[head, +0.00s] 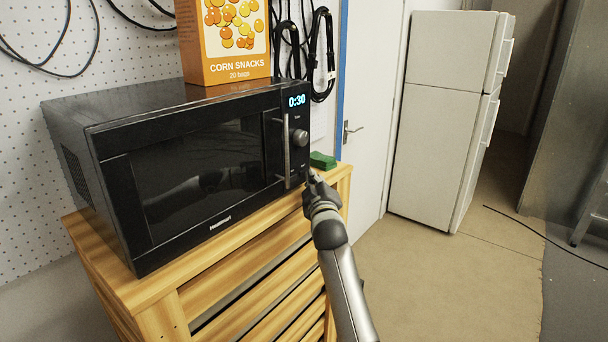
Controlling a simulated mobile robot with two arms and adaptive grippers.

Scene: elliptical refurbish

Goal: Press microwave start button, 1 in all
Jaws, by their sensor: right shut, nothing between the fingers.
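A black microwave (200,165) stands on a slatted wooden stand, its door shut. A round knob (299,137) sits below the display, beside the vertical door handle (286,150). My right gripper (311,176) is shut and empty, with its tip at the lower part of the control panel. I cannot tell whether the tip touches the panel. The start button is not clearly visible; the gripper may cover part of that area. My left gripper is not in view.
An orange corn snacks box (228,72) stands on the microwave. A green object (322,160) lies on the wooden stand (155,290) right of the microwave. Black cables hang on the wall behind. A white fridge (440,110) stands at the right, with open floor before it.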

